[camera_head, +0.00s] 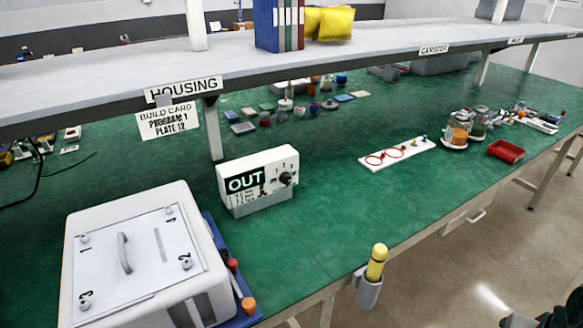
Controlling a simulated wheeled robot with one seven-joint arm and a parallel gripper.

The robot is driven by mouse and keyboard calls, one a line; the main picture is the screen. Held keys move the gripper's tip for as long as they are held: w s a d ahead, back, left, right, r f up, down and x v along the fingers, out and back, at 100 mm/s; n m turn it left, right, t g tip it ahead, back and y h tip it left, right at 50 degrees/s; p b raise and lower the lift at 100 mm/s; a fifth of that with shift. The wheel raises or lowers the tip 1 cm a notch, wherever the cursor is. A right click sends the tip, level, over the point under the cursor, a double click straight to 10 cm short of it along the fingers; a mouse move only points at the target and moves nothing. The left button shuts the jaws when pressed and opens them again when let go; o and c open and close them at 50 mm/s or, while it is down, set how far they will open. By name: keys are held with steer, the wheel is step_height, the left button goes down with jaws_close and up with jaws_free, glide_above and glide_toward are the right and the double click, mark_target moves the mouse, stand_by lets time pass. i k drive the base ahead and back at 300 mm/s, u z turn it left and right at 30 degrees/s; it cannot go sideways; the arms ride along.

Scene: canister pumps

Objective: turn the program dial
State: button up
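A white box (232,200) with a dark "OUT" panel (243,182) stands upright on the green bench. A round black dial (286,178) sits at the right of its front face. The dial's pointer and marks are too small to read. A card (168,121) hanging from the shelf edge reads "BUILD CARD PROGRAM 1 PLATE 12". I see no gripper in this view, and nothing touches the dial.
A white numbered housing (140,255) with a handle stands left of the box, beside screwdrivers (247,302). A shelf (120,78) runs above. A yellow-topped tool (376,262) hangs at the bench front edge. The green bench (330,215) right of the box is clear.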

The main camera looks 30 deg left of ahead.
mark_target(285, 177)
steer(key=u, duration=1.65)
